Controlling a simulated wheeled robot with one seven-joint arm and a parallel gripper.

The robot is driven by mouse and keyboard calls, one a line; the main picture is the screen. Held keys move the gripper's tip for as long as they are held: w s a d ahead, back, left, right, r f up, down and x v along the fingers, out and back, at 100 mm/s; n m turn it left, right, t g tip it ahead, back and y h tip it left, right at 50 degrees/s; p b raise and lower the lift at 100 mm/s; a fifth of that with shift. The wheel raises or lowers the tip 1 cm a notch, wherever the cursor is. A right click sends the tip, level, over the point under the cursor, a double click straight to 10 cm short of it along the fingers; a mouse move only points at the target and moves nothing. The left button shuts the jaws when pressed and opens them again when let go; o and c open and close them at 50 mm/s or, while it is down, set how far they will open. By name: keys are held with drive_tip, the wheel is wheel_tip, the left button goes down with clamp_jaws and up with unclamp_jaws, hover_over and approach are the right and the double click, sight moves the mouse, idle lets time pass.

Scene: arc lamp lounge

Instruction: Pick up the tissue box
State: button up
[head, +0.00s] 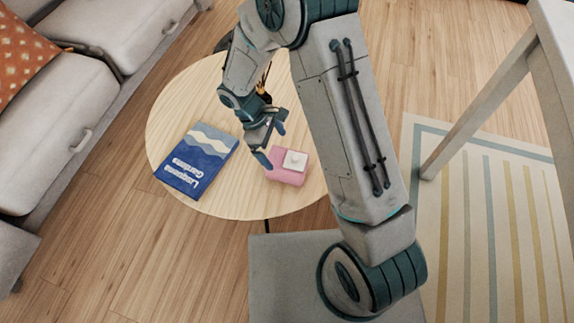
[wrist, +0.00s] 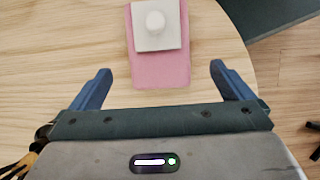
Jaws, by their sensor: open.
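The tissue box (head: 288,178) is a small pink box with a white square top, standing on the round wooden table (head: 215,85) near its front right edge. In the wrist view the pink box (wrist: 160,66) lies ahead, between the lines of the two fingers, with its white top and a round white knob toward the upper edge. My gripper (head: 271,146) is open and empty, just behind and left of the box in the head view. In the wrist view its two blue fingers (wrist: 160,76) are spread wider than the box. I cannot tell whether a finger touches it.
A blue book (head: 198,160) lies on the table left of the box. A grey sofa (head: 70,95) stands at the left. A striped rug (head: 490,230) and a pale table leg (head: 480,110) are at the right. A dark object with orange parts is partly hidden behind my arm.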

sight(284, 159)
drive_tip(key=b+x, duration=0.2)
drive_tip(key=x, duration=0.8)
drive_tip(key=shift+w, duration=0.1)
drive_tip(key=shift+r, duration=0.15)
drive_tip(key=c, duration=1.2)
